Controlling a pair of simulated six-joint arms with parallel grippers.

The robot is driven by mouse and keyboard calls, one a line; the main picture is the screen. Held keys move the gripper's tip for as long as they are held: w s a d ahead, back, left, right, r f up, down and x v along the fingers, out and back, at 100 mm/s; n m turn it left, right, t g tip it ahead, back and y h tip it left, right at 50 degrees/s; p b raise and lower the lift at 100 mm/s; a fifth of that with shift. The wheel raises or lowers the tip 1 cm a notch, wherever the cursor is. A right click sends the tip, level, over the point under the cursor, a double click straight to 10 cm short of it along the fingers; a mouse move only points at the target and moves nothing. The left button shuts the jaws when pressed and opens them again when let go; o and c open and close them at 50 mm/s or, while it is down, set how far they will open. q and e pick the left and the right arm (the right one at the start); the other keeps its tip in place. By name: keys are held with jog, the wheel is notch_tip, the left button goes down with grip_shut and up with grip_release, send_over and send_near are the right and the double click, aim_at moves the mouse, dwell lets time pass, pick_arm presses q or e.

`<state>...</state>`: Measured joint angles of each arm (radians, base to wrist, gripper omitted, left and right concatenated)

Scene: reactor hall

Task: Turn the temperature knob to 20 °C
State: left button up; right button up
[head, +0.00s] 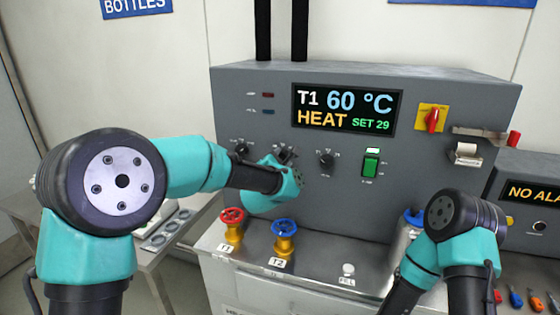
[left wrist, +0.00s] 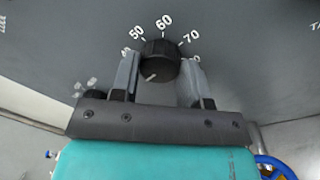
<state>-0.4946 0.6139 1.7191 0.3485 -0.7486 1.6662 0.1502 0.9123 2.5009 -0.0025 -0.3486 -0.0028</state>
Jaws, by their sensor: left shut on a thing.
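The temperature knob (left wrist: 160,62) is black and round, with a scale around it; 50, 60 and 70 read clearly above it. A pale line on its face points to the lower left in the left wrist view. My left gripper (left wrist: 161,72) is shut on the knob, one finger on each side. The display (head: 347,109) reads T1 60 °C, HEAT, SET 29. My right arm is at the lower right; its gripper does not show.
Beside the held knob are a left knob (head: 240,147) and a right knob (head: 326,160). A green switch (head: 371,163) and a red-yellow rotary switch (head: 432,118) are further right. Red valve T1 (head: 232,216) and blue valve T2 (head: 285,228) stand below my left gripper.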

pick_arm(q)
jog(key=n, duration=0.4)
jog(key=shift+r, duration=0.1)
jog(key=n, duration=0.4)
jog(key=shift+g, duration=0.3)
jog(key=o, duration=0.9)
jog(key=shift+s, duration=0.1)
jog(key=v, duration=1.7)
jog(key=shift+s+d, duration=0.15)
